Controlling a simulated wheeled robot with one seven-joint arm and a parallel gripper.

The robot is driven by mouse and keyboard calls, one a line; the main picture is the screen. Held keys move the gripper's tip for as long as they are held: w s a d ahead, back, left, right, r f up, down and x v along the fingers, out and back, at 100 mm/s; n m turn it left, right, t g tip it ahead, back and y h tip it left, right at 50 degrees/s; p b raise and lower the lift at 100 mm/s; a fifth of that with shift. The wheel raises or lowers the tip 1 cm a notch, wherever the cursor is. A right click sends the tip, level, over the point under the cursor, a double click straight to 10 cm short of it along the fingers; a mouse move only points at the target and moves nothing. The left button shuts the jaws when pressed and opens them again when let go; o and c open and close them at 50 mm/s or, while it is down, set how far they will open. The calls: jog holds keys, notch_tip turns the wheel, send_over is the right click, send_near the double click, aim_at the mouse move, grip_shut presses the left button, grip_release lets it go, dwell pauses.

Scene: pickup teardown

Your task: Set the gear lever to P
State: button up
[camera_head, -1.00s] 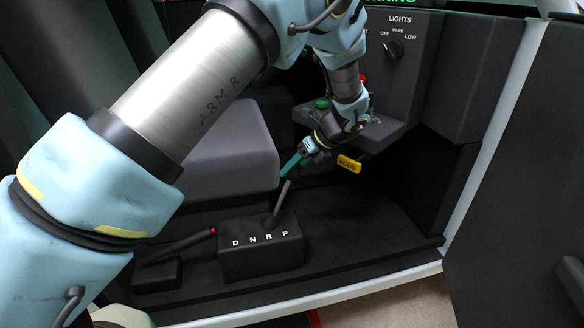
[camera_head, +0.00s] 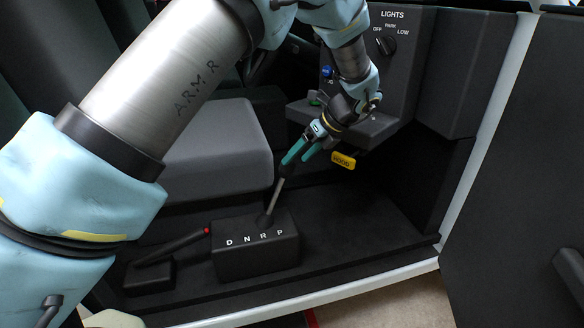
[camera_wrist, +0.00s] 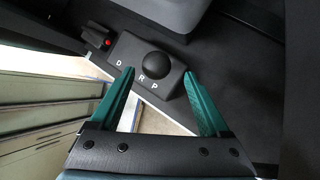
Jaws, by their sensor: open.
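The gear lever (camera_head: 276,194) is a grey shaft with a dark knob, rising from a black box (camera_head: 256,256) marked D, N, R, P. Its foot stands about behind the R, and it tilts up to the right; its exact slot is hard to tell. My gripper (camera_head: 291,162) is open at the top of the lever, its teal fingers apart. In the wrist view the round black knob (camera_wrist: 155,66) shows between the two fingertips and hides the N. I cannot tell whether a finger touches it.
A handbrake-like lever with a red tip (camera_head: 207,231) lies left of the box. A grey seat (camera_head: 215,150) is behind. A yellow hood tag (camera_head: 343,160) and the lights panel (camera_head: 388,70) are to the right. An open door (camera_head: 520,170) stands at far right.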

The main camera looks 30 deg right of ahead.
jog(key=b+v, duration=0.1)
jog(key=v, duration=0.5)
jog(key=shift+f, duration=0.1)
jog(key=shift+a, duration=0.15)
jog(key=w+a+n+g, duration=0.1)
jog(key=w+a+n, duration=0.2)
jog(key=a+n, duration=0.35)
jog(key=w+a+n+g+h, duration=0.1)
jog(key=w+a+n+g, duration=0.15)
jog(key=a, duration=0.65)
jog(key=w+a+n+g, duration=0.1)
jog(key=w+a+n, duration=0.35)
jog(key=a, duration=0.35)
jog(key=s+a+n+h, duration=0.1)
jog(key=s+a+n, duration=0.2)
jog(key=a+n, duration=0.3)
jog(key=s+a+n+h, duration=0.1)
jog(key=s+a+n, duration=0.2)
jog(key=a+n, duration=0.4)
jog(key=s+a+f+n+h, duration=0.1)
jog(key=s+a+n, duration=0.2)
jog(key=a+n, duration=0.4)
jog(key=a, duration=0.4)
jog(key=shift+a, duration=0.1)
jog(key=shift+c, duration=0.4)
